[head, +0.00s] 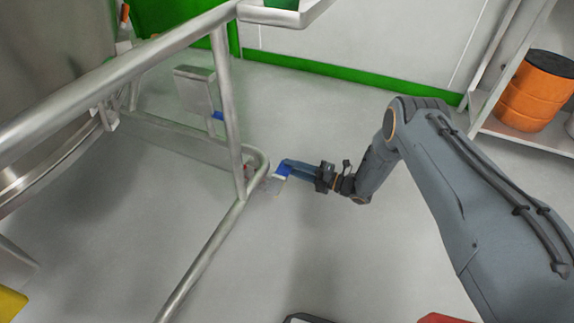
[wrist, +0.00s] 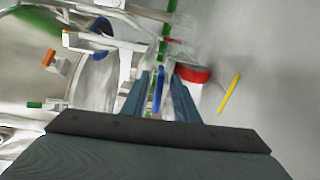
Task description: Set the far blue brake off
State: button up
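A blue brake lever (head: 282,170) is at the lower corner of the steel frame in the head view. My gripper (head: 290,168) reaches in from the right, low over the floor, with its fingertips at this lever. In the wrist view, a blue lever (wrist: 158,92) stands between the fingers of my gripper (wrist: 162,84). The fingers are apart, and a gap shows on the lever's right side. Another blue piece (head: 218,115) shows farther back, by the frame's grey box. I cannot tell the lever's exact setting.
A steel tube frame (head: 200,262) and a large steel vessel (head: 55,60) fill the left side. An orange drum (head: 537,90) sits on a shelf at the right. A red round thing (wrist: 193,74) and a yellow bar (wrist: 230,93) show in the wrist view. The middle floor is clear.

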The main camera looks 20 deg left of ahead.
jog(key=shift+s+d+p, duration=0.2)
jog(key=shift+d+p, duration=0.15)
jog(key=shift+d, duration=0.9)
jog(key=shift+s+d+p, duration=0.15)
jog(key=shift+d+p, duration=0.2)
jog(key=shift+d, duration=0.9)
